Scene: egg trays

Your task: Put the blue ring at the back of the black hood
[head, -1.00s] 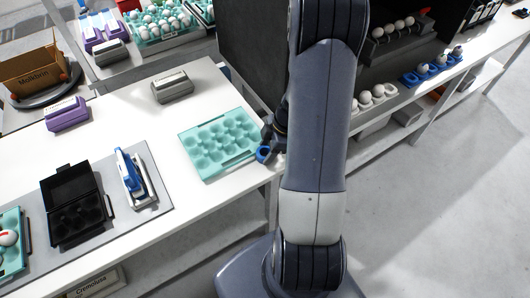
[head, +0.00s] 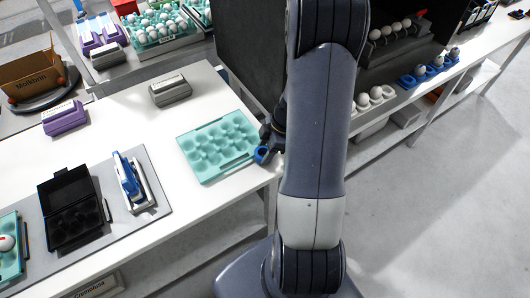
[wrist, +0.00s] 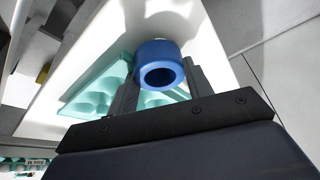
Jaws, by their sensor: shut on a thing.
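My gripper (wrist: 159,82) is shut on the blue ring (wrist: 158,64), which sits between the two fingers with its round opening facing the wrist camera. My arm hides most of the gripper there. The black hood (head: 243,62) stands behind my arm. Its left side is seen, and its dark inside (head: 384,62) opens to the right of my arm. My arm covers its middle, and its back is hidden.
The teal tray (head: 250,154) lies empty near the ring. White eggs on a grey rack (head: 395,43) stand in the hood, with more eggs at its front and blue egg cups (head: 408,80) to the right. A black open carton (head: 50,187) and a blue-and-white device (head: 120,165) lie left. Right floor is clear.

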